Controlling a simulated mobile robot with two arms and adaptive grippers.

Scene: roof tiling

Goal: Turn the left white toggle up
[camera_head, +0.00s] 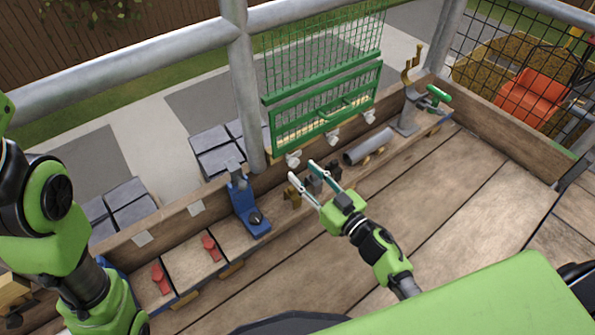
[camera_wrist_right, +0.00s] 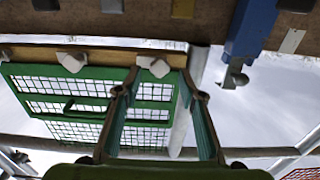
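Three white toggles sit in a row along the wooden strip below the green mesh gate (camera_head: 326,112). The left white toggle (camera_head: 293,158) is at the gate's lower left corner; its exact tilt is too small to tell. My right gripper (camera_head: 303,170) is open and empty, its two fingers spread just in front of and below this toggle. In the right wrist view, which looks upside down, the left toggle (camera_wrist_right: 153,67) lies beyond and between the open fingertips (camera_wrist_right: 159,80), apart from them. The middle toggle (camera_wrist_right: 71,62) is further left there. My left arm shows, but its gripper does not.
A blue clamp (camera_head: 244,205) stands left of my right gripper. Small brown and dark blocks (camera_head: 293,195) and a grey pipe (camera_head: 368,146) lie on the ledge close to the fingers. Red pieces (camera_head: 161,279) sit further left. The plank floor at right is clear.

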